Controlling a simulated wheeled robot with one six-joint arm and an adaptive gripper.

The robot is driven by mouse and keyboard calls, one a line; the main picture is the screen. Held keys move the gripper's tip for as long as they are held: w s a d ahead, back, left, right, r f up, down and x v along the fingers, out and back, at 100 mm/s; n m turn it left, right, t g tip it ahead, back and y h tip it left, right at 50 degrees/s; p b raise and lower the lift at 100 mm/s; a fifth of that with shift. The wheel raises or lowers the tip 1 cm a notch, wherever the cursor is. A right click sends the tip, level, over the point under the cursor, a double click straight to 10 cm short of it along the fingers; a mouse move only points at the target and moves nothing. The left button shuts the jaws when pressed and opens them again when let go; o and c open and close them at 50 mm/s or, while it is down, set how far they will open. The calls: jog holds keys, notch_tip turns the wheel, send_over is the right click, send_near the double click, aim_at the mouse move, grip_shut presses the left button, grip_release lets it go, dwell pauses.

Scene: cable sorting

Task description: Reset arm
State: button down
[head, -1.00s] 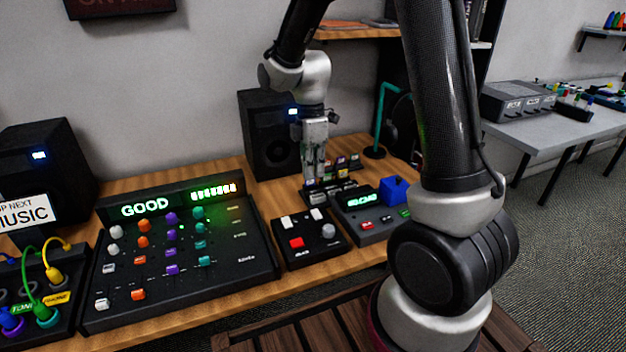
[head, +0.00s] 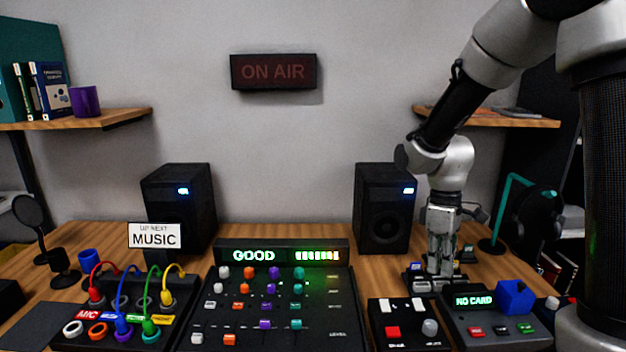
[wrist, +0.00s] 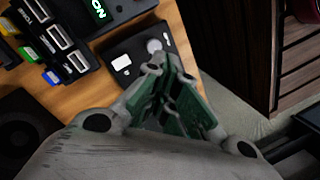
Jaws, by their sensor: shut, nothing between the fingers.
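My arm reaches in from the right in the head view. My gripper (head: 441,272) points down beside the right speaker, over or just behind a small rack of cards (head: 420,285). The head view does not settle whether it touches the rack. In the wrist view my gripper (wrist: 166,72) has its green-padded fingers together at the tips, with nothing held between them.
A card reader (head: 495,325) reading "NO CARD", with a blue block (head: 515,297) on it, stands right of a button box (head: 405,325). The mixer (head: 330,325) reads "GOOD". Patched cables, the right speaker (head: 383,215) and a headphone stand (head: 505,215) surround the desk.

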jog(key=s+d+r+m+t, duration=0.3)
jog(key=s+d+r+m, duration=0.1)
jog(key=s+r, duration=0.3)
jog(key=s+d+r+m+t, duration=0.3)
jog(key=s+r+m, duration=0.2)
jog(key=s+r, duration=0.3)
jog(key=shift+s+d+r+m+t, duration=0.3)
jog(key=shift+d+r+m, duration=0.1)
jog(key=shift+r, duration=0.15)
dwell(0.7)
